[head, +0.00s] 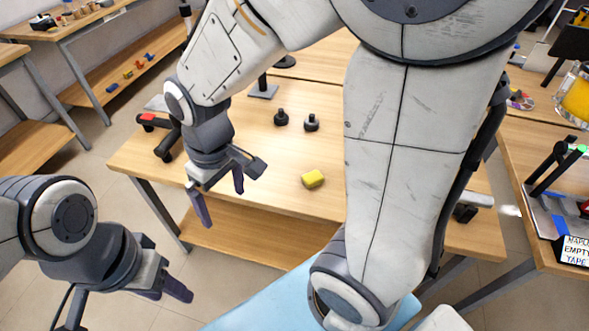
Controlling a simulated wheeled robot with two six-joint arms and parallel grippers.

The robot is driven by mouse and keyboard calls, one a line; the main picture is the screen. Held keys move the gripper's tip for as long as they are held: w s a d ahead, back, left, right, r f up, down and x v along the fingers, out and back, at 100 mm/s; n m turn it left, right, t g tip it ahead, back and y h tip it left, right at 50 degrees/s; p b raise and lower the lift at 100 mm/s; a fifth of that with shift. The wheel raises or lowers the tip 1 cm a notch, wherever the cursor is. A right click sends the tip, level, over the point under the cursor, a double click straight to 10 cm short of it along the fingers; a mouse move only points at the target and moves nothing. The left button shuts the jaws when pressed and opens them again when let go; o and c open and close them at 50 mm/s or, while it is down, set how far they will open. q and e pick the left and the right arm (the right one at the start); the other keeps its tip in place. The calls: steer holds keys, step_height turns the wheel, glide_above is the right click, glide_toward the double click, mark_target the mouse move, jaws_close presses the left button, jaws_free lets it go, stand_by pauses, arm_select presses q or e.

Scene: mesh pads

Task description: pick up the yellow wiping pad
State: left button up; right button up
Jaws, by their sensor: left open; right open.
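The small yellow wiping pad (312,179) lies on the wooden table (275,165), near its front edge and left of a large white link of my own arm. My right gripper (219,195) is open and empty, with its fingers pointing down over the table's left front part. It is to the left of the pad and apart from it. My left gripper (165,290) is open at the lower left, in front of the table and well away from the pad. Nothing covers the pad.
Two black knob-like objects (281,117) (311,122) stand behind the pad. A black stand (263,90) is further back. A light blue surface (270,305) is at the bottom. A tray with a tape sign (575,249) is at the right. The tabletop around the pad is clear.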

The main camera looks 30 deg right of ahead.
steer(key=w+d+f+m, duration=0.35)
steer(key=w+d, duration=0.45)
steer(key=d, duration=0.3)
steer(key=m, duration=0.2)
glide_above(313, 176)
step_height(313, 176, down, 8)
steer(key=shift+h, duration=0.3)
step_height(313, 176, down, 4)
steer(key=shift+s+d+f+p, duration=0.15)
steer(key=shift+f+p, duration=0.1)
steer(key=shift+p, duration=0.1)
steer(key=f, duration=0.1)
steer(key=f+p, duration=0.1)
steer(key=f, duration=0.2)
steer(key=shift+a+f, duration=0.25)
steer(key=shift+f, duration=0.65)
steer(key=c, duration=1.4)
steer(key=shift+r, duration=0.15)
